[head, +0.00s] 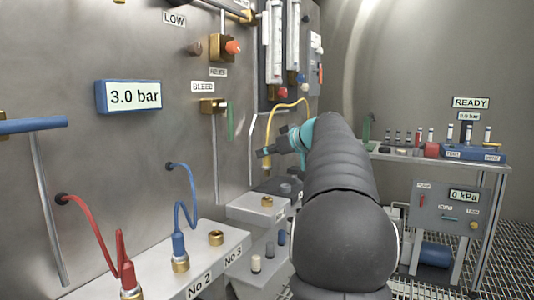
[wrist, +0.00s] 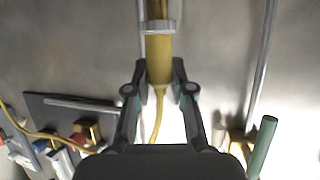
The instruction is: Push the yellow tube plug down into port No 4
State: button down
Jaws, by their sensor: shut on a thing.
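The yellow tube plug (wrist: 159,55) is held between the two fingertips of my gripper (wrist: 159,75), upright in the wrist view. A pale band and a brass-coloured end show beyond the fingertips, and its thin yellow tube trails back between the fingers. In the head view my gripper (head: 276,150) is in front of the panel, and the yellow tube (head: 285,106) arcs from the panel down to it. A brass port (head: 267,202) on the further block sits below my gripper, apart from it. No label No 4 is readable. My arm hides part of that area.
A blue plug (head: 179,245) stands in port No 2, a red plug (head: 128,275) at the lower left. The brass port No 3 (head: 216,238) is empty. A bench (head: 440,160) stands at the right. A green handle (wrist: 262,148) is at right in the wrist view.

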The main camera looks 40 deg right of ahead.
aim_at(267, 169)
jog(key=shift+f, duration=0.1)
notch_tip(267, 169, down, 6)
jog(key=b, duration=0.6)
jog(key=shift+r+b, duration=0.2)
jog(key=shift+b, duration=0.65)
dwell(1.7)
jog(key=shift+f+b, duration=1.7)
jog(key=shift+b, duration=0.15)
jog(key=c, duration=0.9)
grip_release()
jog(key=shift+s, duration=0.15)
jog(key=v, duration=1.2)
